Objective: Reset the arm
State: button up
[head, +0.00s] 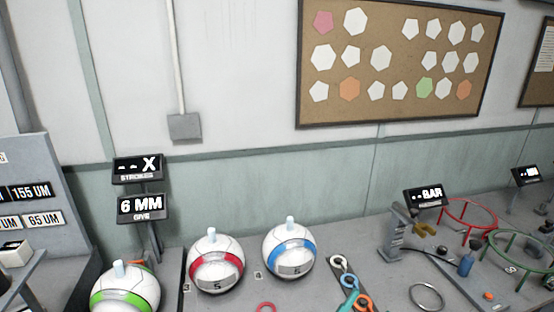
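My gripper and arm do not show in the head view. A grey bench (382,286) runs along the bottom of the view. On it stand a white ball with a red band (216,262), a white ball with a blue band (289,250) and, at the lower left, a white ball with a green band (125,292). Each ball has a pale blue peg on top. The green-banded ball is cut off by the bottom edge.
A red ring stand (467,201) and a green ring stand (489,243) are at right. A loose metal ring (427,297) and a dark strip with coloured rings (345,283) lie in front. Display signs (141,207) stand behind the balls. A pinboard (400,62) hangs on the wall.

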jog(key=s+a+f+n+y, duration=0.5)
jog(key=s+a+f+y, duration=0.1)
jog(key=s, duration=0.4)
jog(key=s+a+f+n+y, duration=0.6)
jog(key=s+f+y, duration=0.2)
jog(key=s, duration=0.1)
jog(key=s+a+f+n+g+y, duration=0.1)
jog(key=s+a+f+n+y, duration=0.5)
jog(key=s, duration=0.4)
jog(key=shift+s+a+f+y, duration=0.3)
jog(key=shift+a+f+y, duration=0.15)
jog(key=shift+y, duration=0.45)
